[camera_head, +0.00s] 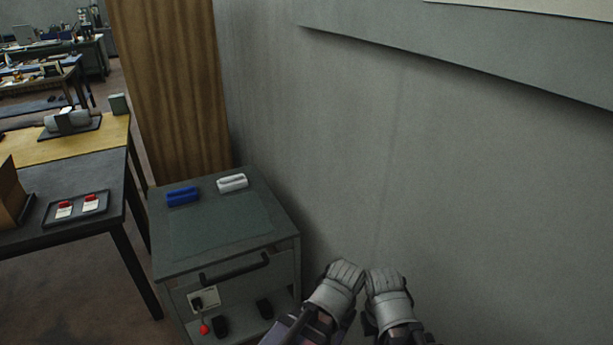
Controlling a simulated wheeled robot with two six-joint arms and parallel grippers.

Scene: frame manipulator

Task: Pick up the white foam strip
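A small white block (232,183), which looks like the white foam strip, lies on top of a grey cabinet (220,222) near its back edge. A blue block (182,196) of similar shape lies to its left, apart from it. My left gripper (347,270) and my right gripper (382,275) are close together at the bottom, right of the cabinet and in front of the wall. Both are well away from the white block. Their fingertips are too small and dark to show whether they are open or shut.
A grey wall (420,180) closes off the right. A dark table (85,190) with a tray (78,207) stands left. The middle of the cabinet top is clear.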

